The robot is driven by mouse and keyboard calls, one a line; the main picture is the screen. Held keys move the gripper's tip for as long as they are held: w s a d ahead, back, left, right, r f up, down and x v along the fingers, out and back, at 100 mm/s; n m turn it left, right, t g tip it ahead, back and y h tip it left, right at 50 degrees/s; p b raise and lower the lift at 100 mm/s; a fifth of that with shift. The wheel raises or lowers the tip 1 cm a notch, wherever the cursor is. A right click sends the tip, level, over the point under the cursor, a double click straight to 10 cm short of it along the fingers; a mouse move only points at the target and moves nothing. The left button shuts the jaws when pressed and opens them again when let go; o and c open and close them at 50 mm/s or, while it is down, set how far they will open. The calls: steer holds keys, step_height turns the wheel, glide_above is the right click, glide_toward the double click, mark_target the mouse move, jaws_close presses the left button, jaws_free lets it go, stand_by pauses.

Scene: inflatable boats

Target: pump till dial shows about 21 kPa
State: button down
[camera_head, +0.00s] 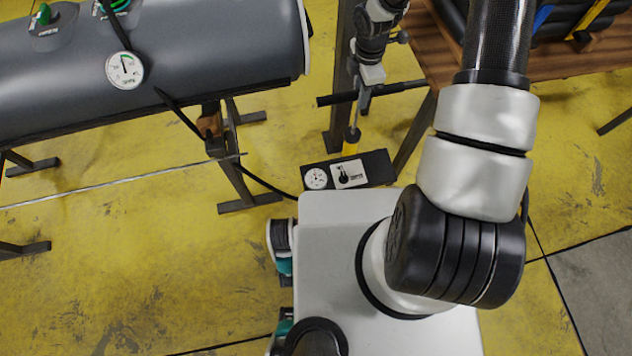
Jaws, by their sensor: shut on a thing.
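The pump has a black T-handle (400,88), a thin shaft, a yellow barrel (352,141) and a black base plate (377,167) on the floor. My gripper (371,84) is shut on the middle of the handle, which stands above the barrel with some shaft showing. A small white dial (316,178) sits on the base's left end. A larger round dial (124,70) lies against the grey inflatable tube (215,50); its needle points roughly upward, but its numbers are too small to read. A black hose (262,182) runs between the tube side and the pump.
Dark metal stands (240,180) hold the tube up. A wooden table (560,68) with black rolled items and blue and yellow straps is at the upper right. Green valves (44,15) sit on the tube.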

step_height(320, 180, down, 15)
steer(key=b, duration=0.9)
steer(key=shift+r+b, duration=0.1)
steer(key=shift+b, duration=0.3)
steer(key=shift+r, duration=0.15)
steer(key=c, duration=1.4)
jaws_free()
steer(key=shift+r, duration=0.1)
steer(key=shift+o, duration=0.2)
step_height(320, 180, up, 7)
steer(key=p, duration=0.5)
steer(key=shift+p, duration=0.35)
steer(key=shift+r, duration=0.1)
